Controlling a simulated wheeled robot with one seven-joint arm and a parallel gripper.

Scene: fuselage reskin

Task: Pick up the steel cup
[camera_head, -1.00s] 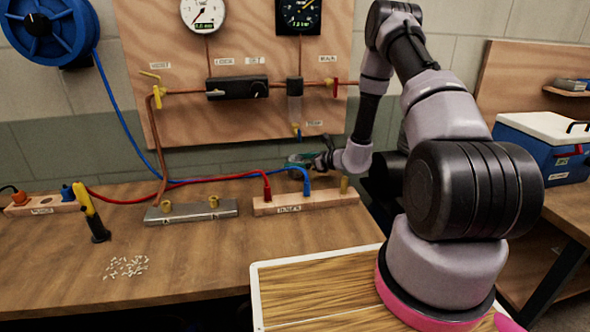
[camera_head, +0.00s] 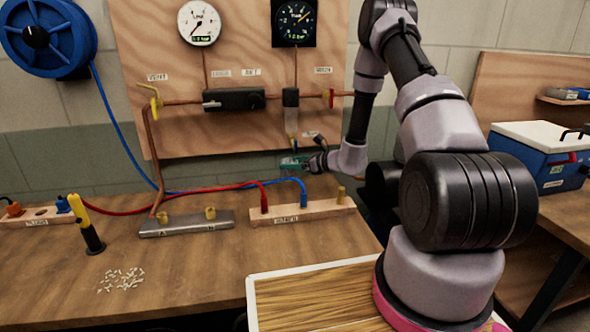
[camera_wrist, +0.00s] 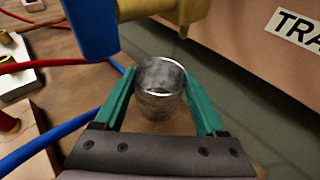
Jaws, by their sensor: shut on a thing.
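In the head view my gripper (camera_head: 293,163) is at the back of the bench, below the hanging trap on the wall board. I cannot make out the cup in the head view. In the wrist view, the cup's lower part and what lies right under it are hard to tell.
A blue and yellow fitting (camera_wrist: 130,15) hangs close in front of the cup. Red and blue hoses run beside my gripper to a wooden block (camera_head: 285,214). A metal manifold (camera_head: 187,223) and a yellow-black tool (camera_head: 88,226) stand farther left. The front bench is mostly clear.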

